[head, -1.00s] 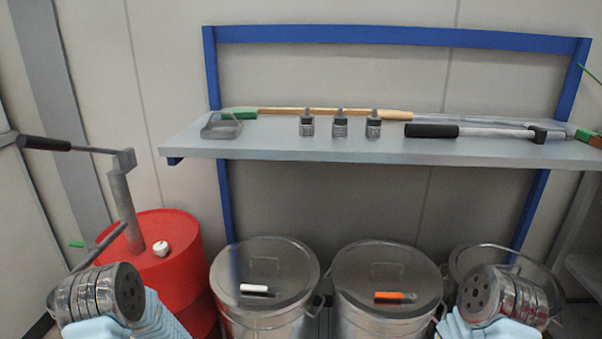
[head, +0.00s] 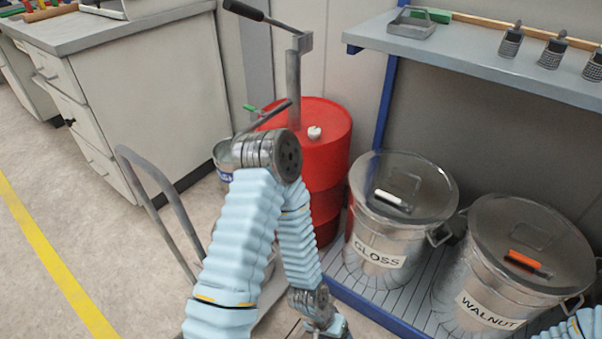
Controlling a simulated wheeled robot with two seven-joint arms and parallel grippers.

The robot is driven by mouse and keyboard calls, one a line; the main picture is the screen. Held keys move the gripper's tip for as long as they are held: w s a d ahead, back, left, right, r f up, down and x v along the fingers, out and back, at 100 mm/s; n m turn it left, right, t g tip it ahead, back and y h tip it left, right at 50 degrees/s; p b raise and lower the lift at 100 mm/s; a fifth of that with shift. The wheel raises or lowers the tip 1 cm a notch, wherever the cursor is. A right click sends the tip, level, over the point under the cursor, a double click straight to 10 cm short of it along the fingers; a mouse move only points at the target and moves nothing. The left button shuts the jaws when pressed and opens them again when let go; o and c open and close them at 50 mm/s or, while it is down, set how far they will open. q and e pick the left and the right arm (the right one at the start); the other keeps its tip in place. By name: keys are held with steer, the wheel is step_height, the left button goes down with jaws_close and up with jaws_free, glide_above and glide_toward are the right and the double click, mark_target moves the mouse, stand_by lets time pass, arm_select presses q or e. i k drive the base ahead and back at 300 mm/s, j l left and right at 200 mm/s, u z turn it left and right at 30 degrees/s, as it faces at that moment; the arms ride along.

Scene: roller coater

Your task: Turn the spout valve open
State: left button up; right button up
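A red drum (head: 322,150) stands behind my raised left arm. A grey hand pump (head: 294,85) with a black-gripped crank rises from its top. The pump's spout pipe (head: 268,115) slopes down to the left. A small green handle (head: 252,109), which looks like the spout valve's lever, shows at the drum's left edge. My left arm's joint covers part of the spout and drum. My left forearm hangs down in front of the drum, and its wrist reaches the bottom edge; the gripper fingers do not show. Only a bit of my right arm shows at the bottom right.
A metal can (head: 223,160) sits left of the drum, partly hidden. A grey cart handle (head: 160,185) stands in front. Lidded bins marked GLOSS (head: 378,250) and WALNUT (head: 490,309) stand right. A shelf (head: 450,65) is above them. Cabinets (head: 130,100) stand left; the floor there is clear.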

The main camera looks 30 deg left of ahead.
mark_target(247, 107)
steer(key=j+u, duration=0.15)
steer(key=u, duration=1.05)
steer(key=i+l, duration=0.05)
